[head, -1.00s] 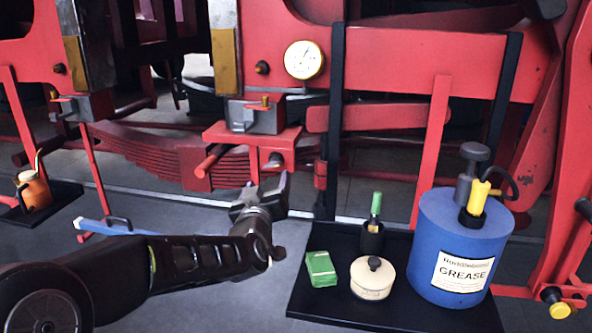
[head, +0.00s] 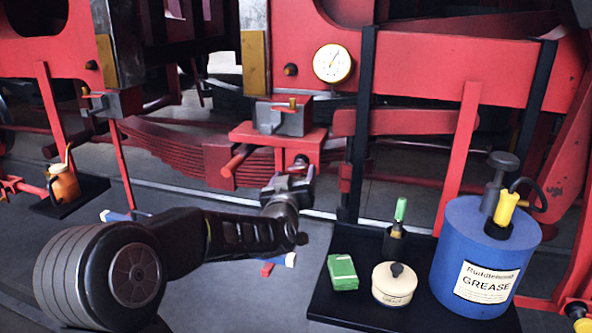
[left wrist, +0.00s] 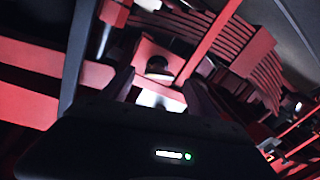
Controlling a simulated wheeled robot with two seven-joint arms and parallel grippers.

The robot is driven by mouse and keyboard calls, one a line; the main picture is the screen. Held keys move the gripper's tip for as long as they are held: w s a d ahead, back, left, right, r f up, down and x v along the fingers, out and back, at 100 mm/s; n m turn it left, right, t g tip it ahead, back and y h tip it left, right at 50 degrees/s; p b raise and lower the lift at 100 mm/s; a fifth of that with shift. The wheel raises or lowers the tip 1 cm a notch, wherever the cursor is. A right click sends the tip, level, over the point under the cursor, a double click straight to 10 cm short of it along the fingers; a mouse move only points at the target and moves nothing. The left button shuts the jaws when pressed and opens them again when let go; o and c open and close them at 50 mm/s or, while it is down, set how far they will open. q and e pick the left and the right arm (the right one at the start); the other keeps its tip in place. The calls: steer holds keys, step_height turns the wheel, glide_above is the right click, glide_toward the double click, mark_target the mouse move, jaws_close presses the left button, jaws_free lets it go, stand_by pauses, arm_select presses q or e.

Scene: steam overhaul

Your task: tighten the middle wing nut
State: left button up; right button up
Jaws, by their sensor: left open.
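A dark round fitting (head: 300,161) sits on the front of the red bracket (head: 262,134) at the middle of the head view. It also shows in the left wrist view (left wrist: 157,65), against a red plate. I cannot make out wings on it, so I cannot tell if it is the middle wing nut. My left gripper (head: 289,180) is open, just below and in front of this fitting. In the left wrist view the fingers (left wrist: 158,90) stand on either side of the fitting's line, apart from each other, with nothing visibly held. My right gripper is not in view.
A grey box (head: 284,118) with a brass top sits on the bracket. A black post (head: 363,110) stands right of my gripper. A black tray (head: 340,308) holds a green box (head: 342,272), a lidded pot (head: 394,285) and a blue grease drum (head: 478,240). An orange oil can (head: 63,184) stands left.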

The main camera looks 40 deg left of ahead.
arm_select(q)
steer(key=shift+x, duration=1.05)
steer(key=shift+c, duration=0.2)
steer(key=c, duration=1.3)
steer(key=m+b, duration=0.2)
steer(key=m, duration=0.1)
steer(key=shift+t+b, duration=0.3)
steer(key=shift+b, duration=0.1)
steer(key=o, duration=1.3)
steer(key=shift+o, duration=0.2)
